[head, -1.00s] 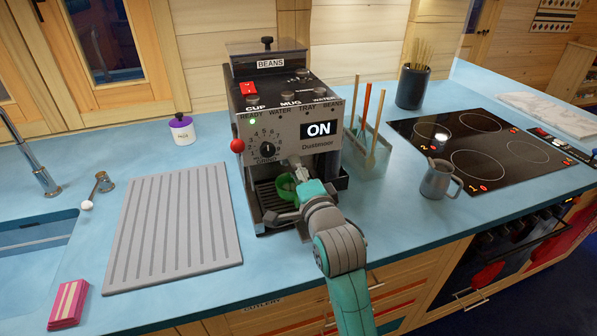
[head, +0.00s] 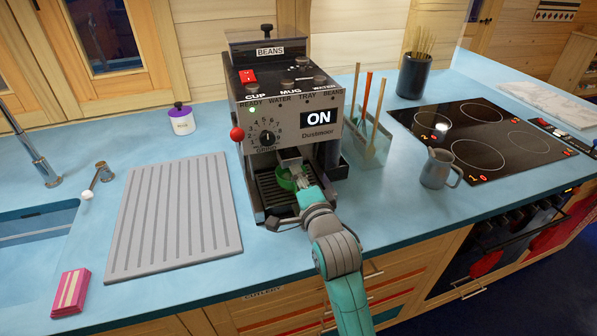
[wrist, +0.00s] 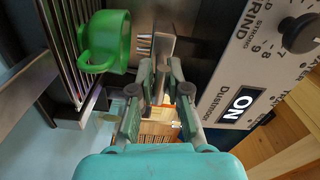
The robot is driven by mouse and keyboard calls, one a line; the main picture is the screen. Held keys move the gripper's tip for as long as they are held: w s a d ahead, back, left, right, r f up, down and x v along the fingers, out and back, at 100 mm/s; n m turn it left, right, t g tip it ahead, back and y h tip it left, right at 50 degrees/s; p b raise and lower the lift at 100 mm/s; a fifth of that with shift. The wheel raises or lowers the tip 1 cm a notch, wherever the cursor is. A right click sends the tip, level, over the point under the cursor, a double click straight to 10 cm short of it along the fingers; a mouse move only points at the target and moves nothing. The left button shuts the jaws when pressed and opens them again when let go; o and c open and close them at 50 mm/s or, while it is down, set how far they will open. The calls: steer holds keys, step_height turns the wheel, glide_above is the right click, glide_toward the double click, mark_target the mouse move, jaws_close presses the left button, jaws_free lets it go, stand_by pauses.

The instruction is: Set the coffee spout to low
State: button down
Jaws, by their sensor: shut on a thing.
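The coffee machine (head: 262,165) is grey and black, with its display reading ON. Its metal coffee spout (head: 289,158) hangs in the front recess, just above a green cup (head: 286,179) on the drip tray. My gripper (head: 301,176) reaches in from the front right and is shut on the spout. In the wrist view, the fingers (wrist: 160,75) close around the metal spout piece (wrist: 160,45), close beside the green cup (wrist: 107,42). The fingers partly hide the spout, so its exact height setting is hard to read.
A red-knobbed lever (head: 237,133) is on the machine's left side. A grey ridged mat (head: 180,215) lies to the left. A utensil holder (head: 365,140), a metal jug (head: 437,168) and the hob (head: 480,140) are to the right. The counter in front is mostly clear.

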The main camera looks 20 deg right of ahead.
steer(key=shift+f, duration=0.4)
steer(key=c, duration=1.1)
jaws_free()
steer(key=shift+c, duration=0.2)
steer(key=shift+r, duration=0.1)
steer(key=s, duration=1.2)
